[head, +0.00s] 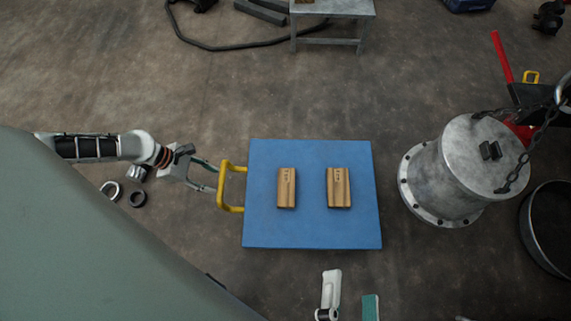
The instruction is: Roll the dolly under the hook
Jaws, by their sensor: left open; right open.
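The blue dolly (310,232) stands on the floor in mid view, with two wooden blocks, a left one (287,188) and a right one (338,188), lying on its deck. Its yellow handle (223,187) is at its left edge. My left gripper (216,180) is open at the handle, its fingers pointing right; I cannot tell whether they touch it. My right gripper (351,288) is open and empty below the dolly's near edge, partly cut off by the frame. The hook is not clearly visible; a metal ring (565,90) with chains (528,150) shows at the right edge.
A grey flanged metal cylinder (455,175) is right of the dolly, chains reaching its top. A metal bench (330,10) and black hose (235,47) are at the top. Rings (138,197) lie at left. Floor above the dolly is clear.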

